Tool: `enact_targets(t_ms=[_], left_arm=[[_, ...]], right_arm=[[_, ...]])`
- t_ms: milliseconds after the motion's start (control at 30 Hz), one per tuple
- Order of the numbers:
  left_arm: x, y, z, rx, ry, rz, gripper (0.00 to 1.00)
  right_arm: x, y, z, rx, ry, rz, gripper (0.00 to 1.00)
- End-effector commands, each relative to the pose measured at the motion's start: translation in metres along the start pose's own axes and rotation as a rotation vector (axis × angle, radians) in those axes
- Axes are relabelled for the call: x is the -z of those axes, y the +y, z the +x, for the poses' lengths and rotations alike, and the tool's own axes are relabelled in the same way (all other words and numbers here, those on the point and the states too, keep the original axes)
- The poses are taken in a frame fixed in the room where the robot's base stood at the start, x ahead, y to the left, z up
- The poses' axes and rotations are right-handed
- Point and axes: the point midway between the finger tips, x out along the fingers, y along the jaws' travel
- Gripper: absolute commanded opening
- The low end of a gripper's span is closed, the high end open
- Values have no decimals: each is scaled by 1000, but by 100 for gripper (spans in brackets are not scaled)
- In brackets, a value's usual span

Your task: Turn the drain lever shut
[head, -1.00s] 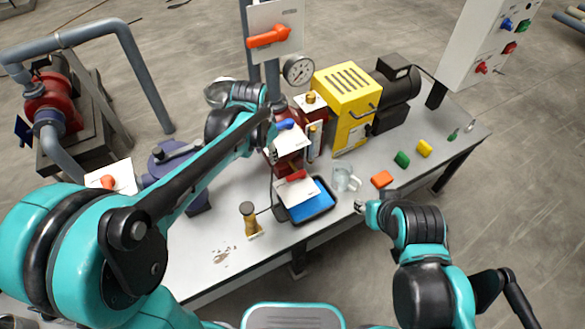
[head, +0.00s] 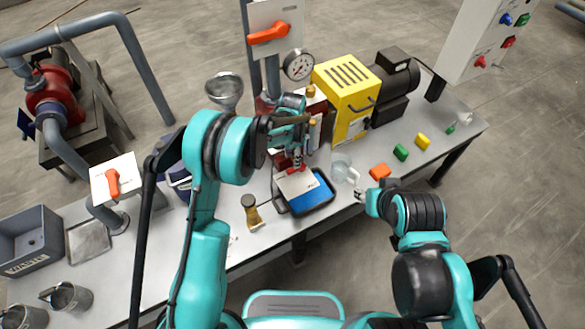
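A small red lever (head: 296,168) sits low on the front of the press, just above a dark drip tray (head: 325,206) with blue in it. I take it for the drain lever. A white label plate (head: 294,187) is below it. My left gripper (head: 297,157) points down at the lever, with its fingertips at or very near the red handle. The wrist hides much of the press, and the finger gap is too small to read. My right gripper (head: 359,194) is low at the tray's right, near a clear beaker (head: 342,166); its fingers are unclear.
A yellow machine (head: 347,95) with a black motor stands behind right. A brass-coloured piece (head: 250,211) stands left of the tray. Orange levers on white plates stand at the back (head: 269,34) and left (head: 112,184).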

Motion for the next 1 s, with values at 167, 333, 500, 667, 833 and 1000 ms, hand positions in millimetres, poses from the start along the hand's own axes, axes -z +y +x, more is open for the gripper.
enact_targets(t_ms=[167,333,500,667,833,1000], left_arm=[[0,0,37,0,0,-1,40],[0,0,56,0,0,-1,40],[0,0,62,0,0,-1,40],[0,0,62,0,0,-1,40],[0,0,62,0,0,-1,11],[0,0,62,0,0,-1,0]], right_arm=[[-7,0,10,0,0,0,40],[-10,0,14,0,0,0,40],[-10,0,14,0,0,0,40],[-10,0,14,0,0,0,40],[-10,0,14,0,0,0,40],[-10,0,14,0,0,0,40]])
